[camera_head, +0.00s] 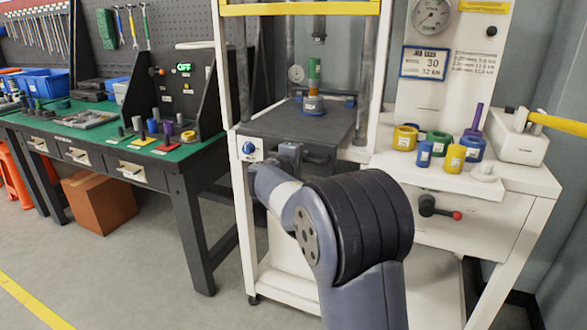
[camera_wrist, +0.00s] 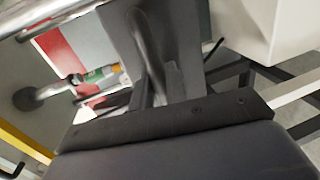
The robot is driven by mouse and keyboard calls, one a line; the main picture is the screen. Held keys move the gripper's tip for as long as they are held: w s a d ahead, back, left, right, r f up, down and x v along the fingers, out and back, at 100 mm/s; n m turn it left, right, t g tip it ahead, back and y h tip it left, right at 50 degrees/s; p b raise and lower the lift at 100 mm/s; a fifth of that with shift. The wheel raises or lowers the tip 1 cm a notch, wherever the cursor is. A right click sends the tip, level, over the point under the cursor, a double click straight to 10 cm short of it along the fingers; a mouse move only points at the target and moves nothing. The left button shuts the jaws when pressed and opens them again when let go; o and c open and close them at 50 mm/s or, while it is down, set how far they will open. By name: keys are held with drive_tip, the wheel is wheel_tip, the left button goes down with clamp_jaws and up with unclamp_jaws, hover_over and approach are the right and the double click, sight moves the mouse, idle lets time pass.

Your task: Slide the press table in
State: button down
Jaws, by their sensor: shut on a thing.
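The press table (camera_head: 335,125) is a dark flat plate in the white-framed press, with a dark handle (camera_head: 320,157) on its front edge. A blue ring with a green and brown stack (camera_head: 314,75) stands upright on the plate, below the ram (camera_head: 319,28). My gripper (camera_head: 291,151) is at the front edge of the table, shut on the handle. My own wrist and arm cover part of the handle and the press front. The wrist view is tilted and close; the jaw contact is hard to make out there.
A white bench (camera_head: 520,180) on the right holds yellow, green and blue rings and cylinders, with a red-tipped lever (camera_head: 440,210) below. A green-topped workbench (camera_head: 100,135) stands left.

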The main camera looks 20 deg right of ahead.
drive_tip(key=x, duration=0.2)
drive_tip(key=r+x, duration=0.1)
drive_tip(key=x, duration=0.1)
drive_tip(key=shift+w, duration=0.1)
drive_tip(key=shift+d, duration=0.1)
drive_tip(key=shift+r, duration=0.1)
drive_tip(key=c, duration=1.5)
unclamp_jaws()
drive_tip(key=shift+w+d, duration=0.1)
drive_tip(key=shift+w, duration=0.05)
drive_tip(key=v, duration=1)
drive_tip(key=shift+s+a, duration=0.25)
drive_tip(key=shift+s, duration=0.1)
